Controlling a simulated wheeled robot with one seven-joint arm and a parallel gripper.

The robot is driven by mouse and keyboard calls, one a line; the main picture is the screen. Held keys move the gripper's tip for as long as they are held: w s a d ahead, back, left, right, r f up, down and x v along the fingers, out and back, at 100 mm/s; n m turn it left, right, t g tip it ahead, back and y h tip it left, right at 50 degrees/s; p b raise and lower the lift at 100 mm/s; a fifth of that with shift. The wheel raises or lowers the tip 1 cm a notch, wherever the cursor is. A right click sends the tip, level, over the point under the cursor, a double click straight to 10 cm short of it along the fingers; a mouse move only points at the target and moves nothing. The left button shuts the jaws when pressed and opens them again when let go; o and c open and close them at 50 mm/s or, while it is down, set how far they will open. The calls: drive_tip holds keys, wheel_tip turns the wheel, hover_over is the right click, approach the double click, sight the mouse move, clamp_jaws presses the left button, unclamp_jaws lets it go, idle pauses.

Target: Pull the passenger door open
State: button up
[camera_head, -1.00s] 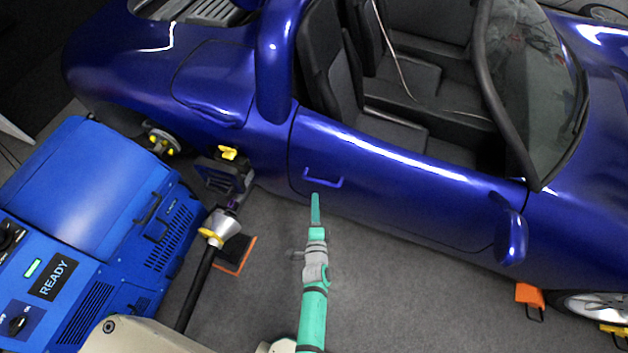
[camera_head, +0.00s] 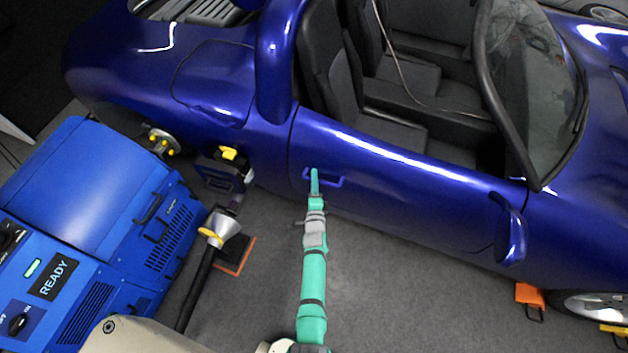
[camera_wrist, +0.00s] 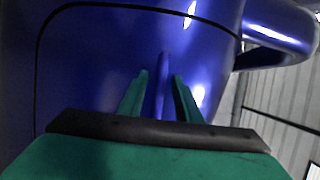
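The passenger door (camera_head: 400,200) of the blue car is shut flush with the body. Its blue bar handle (camera_head: 337,184) sits low near the door's rear edge in the head view. My gripper (camera_head: 314,178) is at the handle, with its green fingers overlapping it there. In the wrist view, the handle (camera_wrist: 162,88) stands between the two fingers of my gripper (camera_wrist: 162,76). The fingers are apart, with a gap on each side of the handle. The fingers hide part of the handle in the head view.
A blue dynamometer unit (camera_head: 85,190) reading READY stands at the left, with a hub adapter (camera_head: 222,228) beside it. A side mirror (camera_head: 511,230) sticks out at the door's front end. An orange block (camera_head: 529,294) lies by the front wheel.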

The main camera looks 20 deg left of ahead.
clamp_jaws()
